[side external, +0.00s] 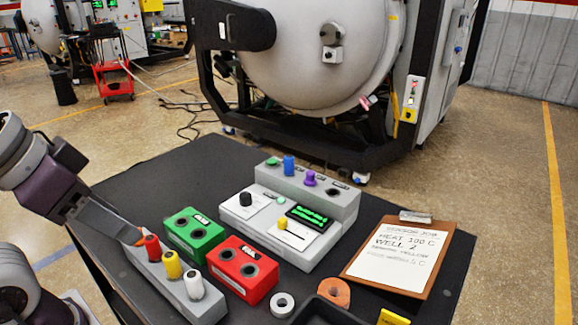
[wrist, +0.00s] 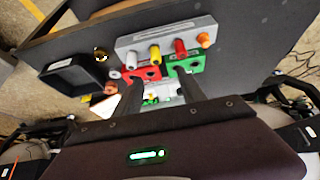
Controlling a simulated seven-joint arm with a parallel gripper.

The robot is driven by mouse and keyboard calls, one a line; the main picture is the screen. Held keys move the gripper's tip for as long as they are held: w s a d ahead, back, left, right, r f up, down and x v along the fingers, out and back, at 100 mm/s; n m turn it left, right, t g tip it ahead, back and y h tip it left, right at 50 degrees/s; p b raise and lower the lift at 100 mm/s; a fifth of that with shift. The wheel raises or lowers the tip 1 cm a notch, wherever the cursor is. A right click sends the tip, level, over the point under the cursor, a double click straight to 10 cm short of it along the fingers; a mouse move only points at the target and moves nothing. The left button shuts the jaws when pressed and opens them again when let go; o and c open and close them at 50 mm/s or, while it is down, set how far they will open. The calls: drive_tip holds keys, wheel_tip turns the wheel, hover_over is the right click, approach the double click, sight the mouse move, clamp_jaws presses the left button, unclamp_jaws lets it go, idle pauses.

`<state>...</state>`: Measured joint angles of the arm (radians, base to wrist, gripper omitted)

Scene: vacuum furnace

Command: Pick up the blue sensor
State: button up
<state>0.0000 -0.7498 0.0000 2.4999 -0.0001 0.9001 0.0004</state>
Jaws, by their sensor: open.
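The blue sensor (side external: 290,165) stands upright on the raised back ledge of the grey control box (side external: 340,212), between a green piece (side external: 272,161) and a purple one (side external: 310,178). I cannot make out the blue sensor in the wrist view. My gripper (side external: 122,228) is at the left, by the orange end of the sensor rack, well apart from the blue sensor. In the wrist view my gripper (wrist: 160,82) has its two fingers spread with nothing held between them.
The grey rack (side external: 205,309) holds orange, red, yellow and white sensors. A green block (side external: 193,232) and a red block (side external: 243,270) stand beside it. A clipboard (side external: 437,266), two rings and a black tray (wrist: 57,77) lie around. The table's back left is clear.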

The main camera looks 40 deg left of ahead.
drive_tip(key=w+r+m+g, duration=0.1)
drive_tip(key=w+r+m, duration=0.3)
drive_tip(key=w, duration=0.7)
drive_tip(key=m+g+h, duration=0.2)
drive_tip(key=m+h, duration=0.2)
drive_tip(key=m, duration=0.2)
hover_over(287, 156)
drive_tip(key=s+a, duration=0.2)
wheel_tip(287, 156, down, 6)
drive_tip(key=x, duration=0.6)
drive_tip(key=shift+w+d+f, duration=0.1)
drive_tip(key=shift+w+f, duration=0.15)
drive_tip(key=shift+w, duration=0.2)
drive_tip(key=shift+f+m, duration=0.25)
drive_tip(key=shift+m, duration=0.05)
clamp_jaws()
